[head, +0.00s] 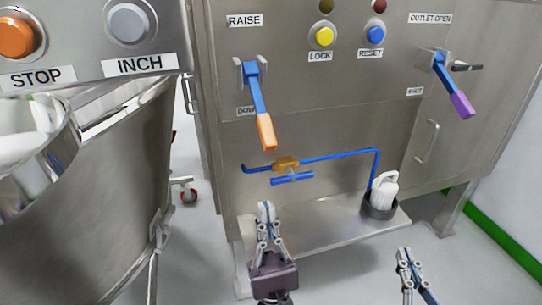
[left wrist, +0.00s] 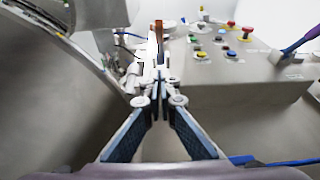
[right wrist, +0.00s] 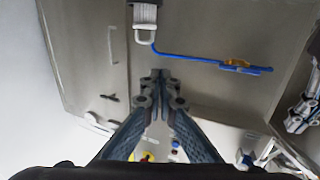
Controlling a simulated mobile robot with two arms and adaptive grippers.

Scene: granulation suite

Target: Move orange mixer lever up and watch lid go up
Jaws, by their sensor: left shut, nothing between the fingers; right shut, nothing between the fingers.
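The orange-tipped mixer lever (head: 265,132) has a blue shaft and hangs down from its bracket, between the RAISE label (head: 244,20) and a partly covered lower label. My left gripper (head: 265,206) is shut and empty, below the lever tip in the head view and apart from it. In the left wrist view an orange-brown piece shows just beyond the fingertips, likely the lever handle. My right gripper (head: 404,252) is shut and empty at lower right, away from the lever. The metal mixer bowl (head: 85,215) stands at left; I cannot make out its lid clearly.
A purple-tipped lever (head: 461,104) sits at right by the OUTLET OPEN and SHUT labels. A white jug (head: 384,190) stands on the low ledge. The STOP and INCH button panel (head: 90,50) overhangs at upper left.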

